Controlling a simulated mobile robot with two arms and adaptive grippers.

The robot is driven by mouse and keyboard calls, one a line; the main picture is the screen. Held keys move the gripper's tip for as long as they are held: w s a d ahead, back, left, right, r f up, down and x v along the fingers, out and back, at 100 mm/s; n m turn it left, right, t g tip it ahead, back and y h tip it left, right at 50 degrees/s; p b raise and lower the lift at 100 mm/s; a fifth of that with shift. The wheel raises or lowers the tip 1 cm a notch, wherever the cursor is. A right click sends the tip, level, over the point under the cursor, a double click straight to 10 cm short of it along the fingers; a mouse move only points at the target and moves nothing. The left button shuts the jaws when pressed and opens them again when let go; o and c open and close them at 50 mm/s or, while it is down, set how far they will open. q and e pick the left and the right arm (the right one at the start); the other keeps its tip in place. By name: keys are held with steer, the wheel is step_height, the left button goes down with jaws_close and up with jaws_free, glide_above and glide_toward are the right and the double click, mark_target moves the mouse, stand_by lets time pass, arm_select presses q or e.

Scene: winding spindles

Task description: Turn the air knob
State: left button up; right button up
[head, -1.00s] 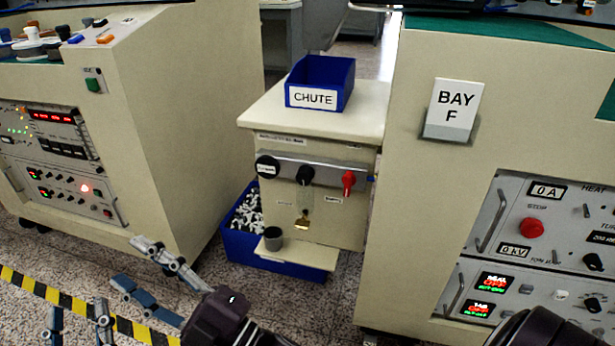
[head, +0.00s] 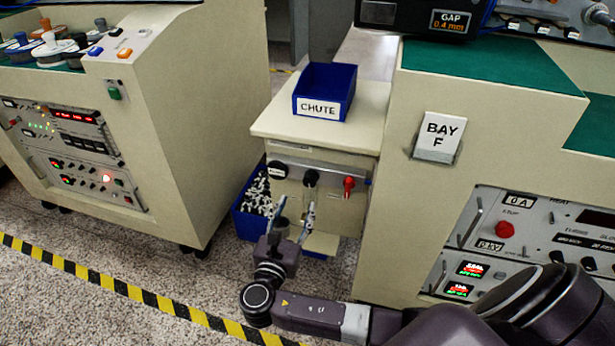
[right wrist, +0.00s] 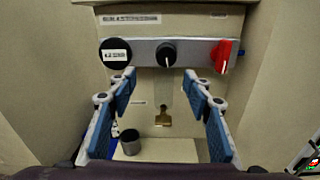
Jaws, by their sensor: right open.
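A grey control bar (right wrist: 143,52) on the front of the cream cabinet carries a round black part with a white label (right wrist: 116,54), a black knob (right wrist: 167,54) with a white pointer line, and a red knob (right wrist: 222,55). The black knob (head: 311,178) and red knob (head: 348,185) also show in the head view. The lettering is too small to tell which is the air knob. My right gripper (head: 296,208) is open and empty, in front of the cabinet and below the bar. In the right wrist view its fingers (right wrist: 159,84) are spread below the black knob, apart from it. My left gripper is out of view.
A blue CHUTE bin (head: 324,92) stands on the cabinet. A blue bin of small pieces (head: 247,222) sits at its lower left. A grey cup (right wrist: 130,143) stands on the low shelf. Large machines flank the cabinet on both sides.

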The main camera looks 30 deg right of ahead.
mark_target(309, 183)
steer(key=shift+g+h, duration=0.3)
steer(key=shift+h, duration=0.1)
steer(key=x, duration=0.5)
steer(key=b+x, duration=0.1)
steer(key=x, duration=0.2)
steer(key=shift+s+d+r, duration=0.25)
steer(key=shift+r, duration=0.05)
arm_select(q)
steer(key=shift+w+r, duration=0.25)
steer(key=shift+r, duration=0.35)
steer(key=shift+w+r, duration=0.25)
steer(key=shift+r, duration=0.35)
arm_select(e)
steer(key=shift+c, duration=0.2)
steer(key=c, duration=1.1)
